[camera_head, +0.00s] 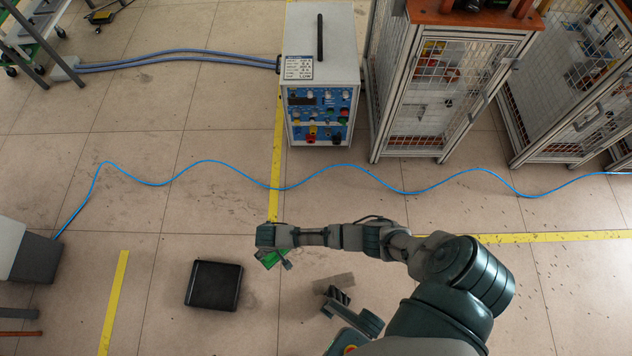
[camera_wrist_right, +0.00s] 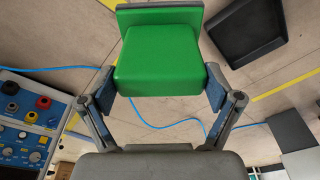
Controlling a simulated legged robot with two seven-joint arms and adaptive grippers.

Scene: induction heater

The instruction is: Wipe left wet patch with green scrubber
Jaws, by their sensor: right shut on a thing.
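My right gripper (camera_head: 277,252) is shut on the green scrubber (camera_head: 270,259), held above the floor near the middle of the head view. In the right wrist view, the scrubber (camera_wrist_right: 158,62) is a bright green block with a dark grey plate along its far edge. The two fingers of the right gripper (camera_wrist_right: 160,88) press on its left and right sides. I cannot make out a distinct wet patch; the tiled floor (camera_head: 130,205) shows only faint dark smudges. My left gripper is not in view.
A black tray (camera_head: 214,286) lies on the floor left of the gripper. A blue cable (camera_head: 345,166) winds across the floor. The heater unit (camera_head: 320,80) and a mesh-sided cabinet (camera_head: 440,90) stand beyond. Yellow tape (camera_head: 114,300) marks the floor. Open floor lies to the left.

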